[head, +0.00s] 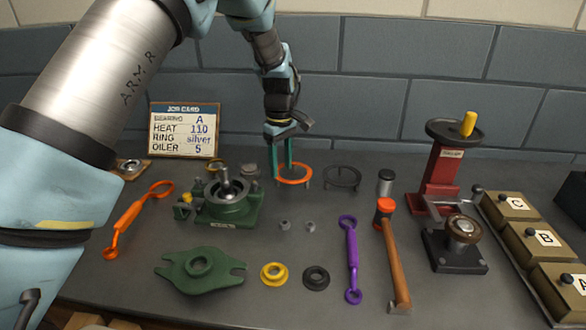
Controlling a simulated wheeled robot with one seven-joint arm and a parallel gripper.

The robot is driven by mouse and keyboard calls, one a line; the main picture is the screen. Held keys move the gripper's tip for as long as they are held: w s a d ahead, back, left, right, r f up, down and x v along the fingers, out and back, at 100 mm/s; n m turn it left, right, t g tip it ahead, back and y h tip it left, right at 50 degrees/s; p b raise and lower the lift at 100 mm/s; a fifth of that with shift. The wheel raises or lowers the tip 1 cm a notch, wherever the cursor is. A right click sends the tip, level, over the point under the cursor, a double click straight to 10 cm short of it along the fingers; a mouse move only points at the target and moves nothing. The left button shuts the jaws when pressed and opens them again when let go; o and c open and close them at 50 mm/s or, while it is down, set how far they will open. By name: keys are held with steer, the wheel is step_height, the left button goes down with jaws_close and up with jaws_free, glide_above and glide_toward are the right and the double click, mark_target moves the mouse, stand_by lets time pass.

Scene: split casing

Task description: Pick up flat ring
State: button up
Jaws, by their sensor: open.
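My gripper (280,160) points down at the back of the bench, its two green fingers apart and nothing seen between them. The fingertips are beside the left part of an orange ring (294,181) on short legs; I cannot tell whether they touch it. A dark ring (342,186) on legs stands to its right. A yellow ring (274,274) and a black ring (316,278) lie at the front. Which one is the flat ring is unclear.
A green casing half (232,207) and a green flanged cover (200,271) lie left of centre. Orange (133,220) and purple (351,258) wrenches, a hammer (394,255), a red press (441,175) and lettered boxes (540,240) surround them. A job card (184,130) reads "RING silver".

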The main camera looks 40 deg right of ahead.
steer(key=shift+f, duration=1.2)
steer(key=shift+f, duration=0.25)
jaws_close()
